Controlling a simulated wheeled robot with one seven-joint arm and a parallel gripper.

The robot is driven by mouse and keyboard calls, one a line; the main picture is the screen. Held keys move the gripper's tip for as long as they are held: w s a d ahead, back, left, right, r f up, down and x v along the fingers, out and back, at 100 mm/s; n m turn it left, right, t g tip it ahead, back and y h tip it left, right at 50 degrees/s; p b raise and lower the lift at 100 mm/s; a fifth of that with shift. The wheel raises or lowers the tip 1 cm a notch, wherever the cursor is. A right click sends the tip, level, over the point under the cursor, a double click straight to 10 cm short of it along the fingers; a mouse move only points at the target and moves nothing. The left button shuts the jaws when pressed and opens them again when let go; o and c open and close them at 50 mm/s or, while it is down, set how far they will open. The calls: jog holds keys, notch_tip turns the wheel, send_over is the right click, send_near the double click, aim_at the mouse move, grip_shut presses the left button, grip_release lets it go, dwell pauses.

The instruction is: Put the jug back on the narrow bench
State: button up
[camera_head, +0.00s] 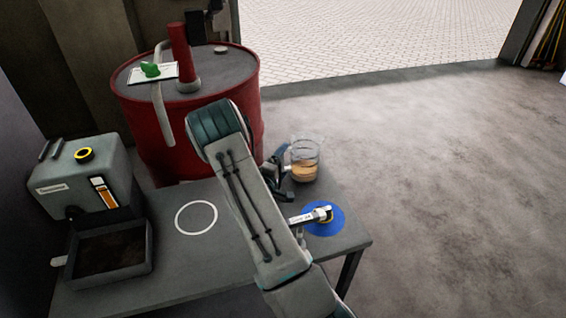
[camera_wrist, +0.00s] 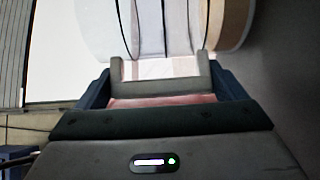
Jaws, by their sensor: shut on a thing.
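A clear jug (camera_head: 304,160) with amber liquid in its lower part is upright at the far right end of the grey narrow bench (camera_head: 190,270). My gripper (camera_head: 283,170) is at the jug's left side, shut on it; my arm hides part of the hold. In the wrist view my gripper (camera_wrist: 158,82) shows close up, with the pale, banded jug wall (camera_wrist: 150,30) right in front of its fingers. I cannot tell whether the jug's base touches the bench top or hangs above it.
On the bench are a white ring mark (camera_head: 196,203), a blue disc (camera_head: 336,221) with a white-handled tool (camera_head: 308,216) on it, and a grey tank (camera_head: 80,180) over a dark tray (camera_head: 110,283). A red drum (camera_head: 140,125) stands behind. The floor at right is clear.

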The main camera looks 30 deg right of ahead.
jog(key=shift+f, duration=0.1)
jog(key=shift+f, duration=0.15)
jog(key=o, duration=1.3)
jog(key=shift+f, duration=0.1)
